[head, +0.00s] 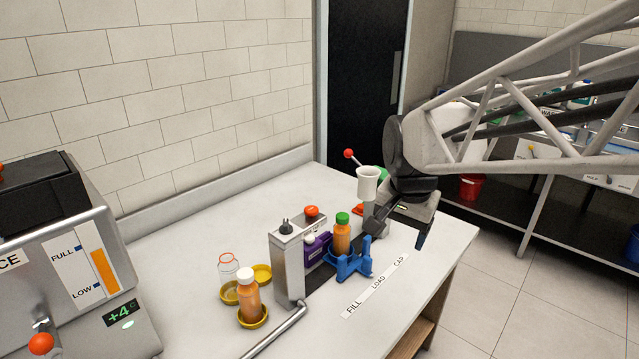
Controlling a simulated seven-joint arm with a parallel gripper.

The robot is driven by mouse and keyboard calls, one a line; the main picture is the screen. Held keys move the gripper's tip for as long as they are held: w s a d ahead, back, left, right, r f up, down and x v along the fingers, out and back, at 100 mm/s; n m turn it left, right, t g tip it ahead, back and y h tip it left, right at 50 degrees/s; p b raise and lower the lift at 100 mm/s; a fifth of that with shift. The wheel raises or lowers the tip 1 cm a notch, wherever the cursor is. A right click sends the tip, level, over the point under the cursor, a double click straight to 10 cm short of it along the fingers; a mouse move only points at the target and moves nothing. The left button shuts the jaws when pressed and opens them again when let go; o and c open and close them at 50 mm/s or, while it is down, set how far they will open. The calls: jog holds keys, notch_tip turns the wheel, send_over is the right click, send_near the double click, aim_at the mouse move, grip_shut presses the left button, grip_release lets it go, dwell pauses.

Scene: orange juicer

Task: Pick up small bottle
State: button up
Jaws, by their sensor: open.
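Several bottles stand on the white counter. An orange-filled bottle with a white cap (249,292) stands upright in a yellow dish at the front. Behind it, a clear, empty-looking bottle with an orange neck ring (228,269) stands at another yellow dish. An orange-filled bottle with a green cap (342,236) stands upright in a blue holder (352,262). I cannot tell which one is the small bottle. My gripper (400,231) is open and points down, to the right of the green-capped bottle and apart from it. Its far finger is partly hidden.
A juice dispenser (85,265) fills the left. The counter's front right is clear.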

jog(key=w+a+f+m, duration=0.1)
jog(key=w+m, duration=0.2)
jog(key=w, duration=0.5)
jog(key=w+a+f+m, duration=0.2)
jog(key=w+m, duration=0.1)
jog(key=w, duration=0.4)
jog(key=m+g, duration=0.2)
jog(key=m, duration=0.4)
send_over(344, 216)
jog(key=f, duration=0.8)
jog(key=shift+s+f, duration=0.3)
jog(key=shift+w+a+f+m, duration=0.2)
jog(key=shift+w+f+m, duration=0.15)
jog(key=shift+w+m, duration=0.15)
jog(key=shift+f, duration=0.1)
jog(key=shift+f, duration=1.2)
jog(key=shift+f, duration=0.1)
jog(key=shift+s+d+f, duration=0.1)
jog(key=shift+d+f, duration=0.05)
jog(key=shift+f, duration=2.35)
